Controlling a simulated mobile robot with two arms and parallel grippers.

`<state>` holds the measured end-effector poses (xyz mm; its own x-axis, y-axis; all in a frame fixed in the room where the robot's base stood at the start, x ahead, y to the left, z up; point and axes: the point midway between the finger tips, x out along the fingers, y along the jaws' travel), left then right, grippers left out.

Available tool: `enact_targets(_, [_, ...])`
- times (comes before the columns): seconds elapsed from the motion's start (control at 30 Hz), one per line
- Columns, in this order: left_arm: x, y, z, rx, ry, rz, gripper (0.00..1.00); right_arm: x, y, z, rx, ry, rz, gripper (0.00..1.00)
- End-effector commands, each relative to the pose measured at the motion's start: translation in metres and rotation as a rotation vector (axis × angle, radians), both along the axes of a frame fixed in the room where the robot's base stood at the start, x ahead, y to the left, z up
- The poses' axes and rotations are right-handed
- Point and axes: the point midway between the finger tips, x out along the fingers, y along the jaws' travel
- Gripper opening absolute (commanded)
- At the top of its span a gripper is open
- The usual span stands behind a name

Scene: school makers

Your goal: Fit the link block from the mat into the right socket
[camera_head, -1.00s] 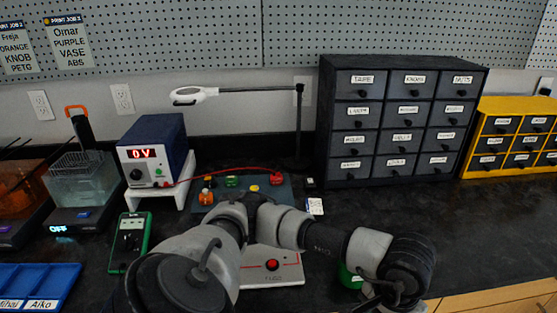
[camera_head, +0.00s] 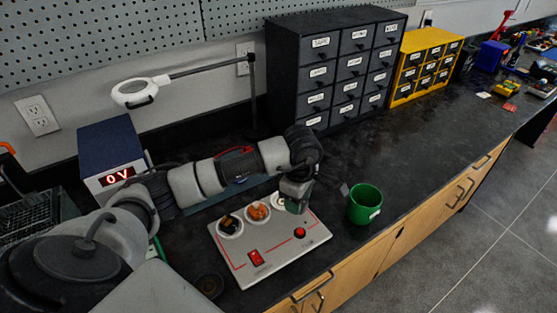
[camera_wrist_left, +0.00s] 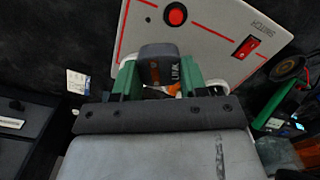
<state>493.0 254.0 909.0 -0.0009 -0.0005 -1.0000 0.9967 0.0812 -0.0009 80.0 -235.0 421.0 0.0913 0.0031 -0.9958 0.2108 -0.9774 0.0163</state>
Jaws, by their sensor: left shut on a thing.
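The grey panel (camera_head: 258,246) has a row of round sockets along its back edge. A dark piece (camera_head: 230,224) sits in the left socket and an orange piece (camera_head: 257,211) in the middle one. The right socket (camera_head: 277,199) shows a white rim, partly covered by my left gripper (camera_head: 296,203). In the left wrist view, my left gripper (camera_wrist_left: 159,82) is shut on the dark link block (camera_wrist_left: 161,66), marked LINK, between green fingertips. It is over the panel's back right corner; contact with the socket cannot be told. The mat (camera_head: 243,186) is mostly hidden behind my arm. My right gripper is out of view.
A green cup (camera_head: 365,205) stands just right of the panel. The panel carries a red button (camera_head: 300,232) and a red switch (camera_head: 256,257). A power supply (camera_head: 112,155), a lamp (camera_head: 136,92) and a dark drawer cabinet (camera_head: 335,65) stand behind. The counter right of the cup is clear.

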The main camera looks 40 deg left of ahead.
Motion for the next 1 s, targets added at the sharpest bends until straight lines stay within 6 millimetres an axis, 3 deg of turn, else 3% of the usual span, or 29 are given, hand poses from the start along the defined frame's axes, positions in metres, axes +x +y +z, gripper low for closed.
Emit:
enact_targets(0.03, [0.007,0.01,0.011,-0.001,0.006,0.165,0.2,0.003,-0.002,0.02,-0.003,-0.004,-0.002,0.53])
enact_targets(0.2, [0.025,0.042,0.013,0.0,0.005,0.689,0.2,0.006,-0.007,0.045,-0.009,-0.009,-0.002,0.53])
enact_targets(0.4, [0.032,0.065,0.008,0.001,0.005,1.059,0.2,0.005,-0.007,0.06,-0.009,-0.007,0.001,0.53])
enact_targets(0.67, [0.034,0.071,-0.001,-0.001,0.001,1.162,0.2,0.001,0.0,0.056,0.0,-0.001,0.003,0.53])
enact_targets(1.0, [0.033,0.071,-0.033,-0.001,0.002,1.157,0.2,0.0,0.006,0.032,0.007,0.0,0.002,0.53])
